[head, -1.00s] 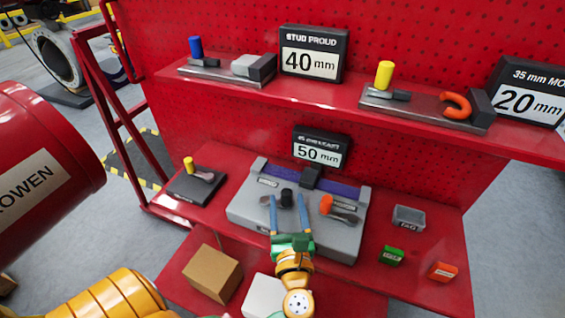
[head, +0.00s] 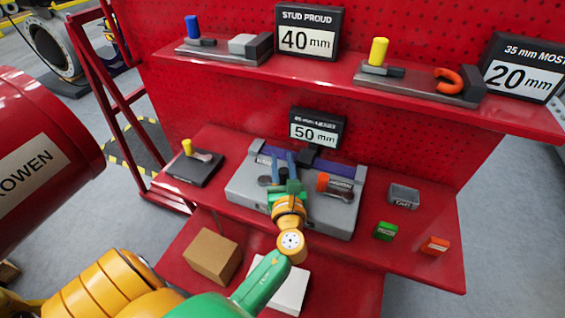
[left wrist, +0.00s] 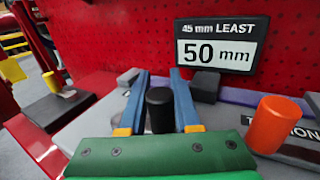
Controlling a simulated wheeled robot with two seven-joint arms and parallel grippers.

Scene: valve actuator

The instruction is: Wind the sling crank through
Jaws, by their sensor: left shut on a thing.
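A grey unit (head: 245,190) with a blue-purple strip along its back stands on the lower red shelf. It carries a crank with an upright black knob (left wrist: 159,110) and, to its right, a crank with an orange knob (left wrist: 274,122). The label beside the orange one reads TENSION; the label near the black one is too small to read. My left gripper (left wrist: 160,82) has its two blue fingers either side of the black knob and is shut on it. The gripper hides most of that crank's arm. My right gripper is not in view.
A dark sign (head: 317,128) reading 50 mm stands behind the unit. A yellow-knobbed crank plate (head: 195,168) lies to its left. A grey box (head: 404,196), a green block (head: 386,231) and an orange block (head: 435,245) sit to its right. An upper shelf (head: 320,75) overhangs behind.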

